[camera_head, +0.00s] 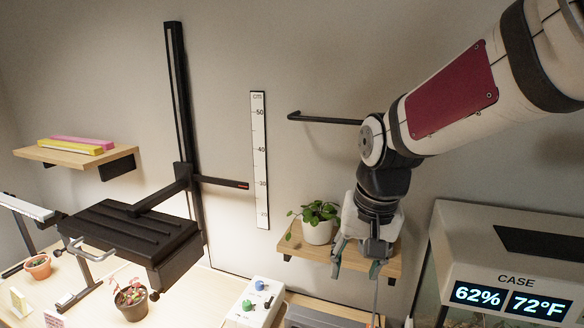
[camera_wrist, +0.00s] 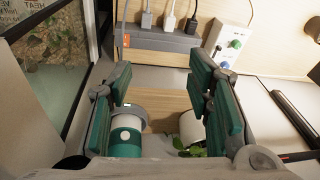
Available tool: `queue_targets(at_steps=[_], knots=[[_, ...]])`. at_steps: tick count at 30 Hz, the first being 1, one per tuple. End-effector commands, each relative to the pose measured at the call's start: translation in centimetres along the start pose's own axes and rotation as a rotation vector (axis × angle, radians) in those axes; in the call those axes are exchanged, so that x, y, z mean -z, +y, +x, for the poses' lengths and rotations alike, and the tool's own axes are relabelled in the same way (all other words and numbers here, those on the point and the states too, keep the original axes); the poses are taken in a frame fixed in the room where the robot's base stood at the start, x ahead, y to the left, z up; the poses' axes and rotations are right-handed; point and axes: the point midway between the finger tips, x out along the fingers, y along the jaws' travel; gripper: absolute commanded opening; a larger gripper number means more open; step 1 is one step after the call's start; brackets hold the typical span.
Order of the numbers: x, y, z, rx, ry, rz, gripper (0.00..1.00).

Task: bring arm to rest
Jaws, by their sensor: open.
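My gripper (camera_head: 355,266) hangs fingers down in front of the small wooden shelf (camera_head: 384,264) on the back wall. In the wrist view its two dark green finger pads (camera_wrist: 160,108) stand wide apart, with bare shelf and floor space seen between them. A white pot with a leafy green plant (camera_head: 317,230) stands on the shelf, left of the gripper; it also shows at the right in the wrist view (camera_wrist: 192,128). A green and white cylinder (camera_wrist: 125,137) shows beside the left finger in the wrist view; I cannot tell whether they touch.
A black wall bar (camera_head: 325,119) sticks out beside my arm. A glass case (camera_head: 510,255) with a lit display stands at right. A control box (camera_head: 254,302) and a grey power strip (camera_wrist: 150,38) lie below. A black stand (camera_head: 130,230) is at left.

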Motion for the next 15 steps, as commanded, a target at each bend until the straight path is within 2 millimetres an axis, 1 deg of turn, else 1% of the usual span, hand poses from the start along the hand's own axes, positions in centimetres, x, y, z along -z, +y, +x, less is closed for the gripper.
queue_targets(at_steps=[1,6,12,15], knots=[[-0.8,0.9,-1.4,0.005,0.021,-0.009,0.46],[-3.7,3.6,-4.7,0.010,0.077,-0.054,0.46],[-7.7,6.5,-7.5,0.002,0.144,-0.107,0.46],[-9.8,7.8,-8.4,-0.008,0.177,-0.135,0.46]])
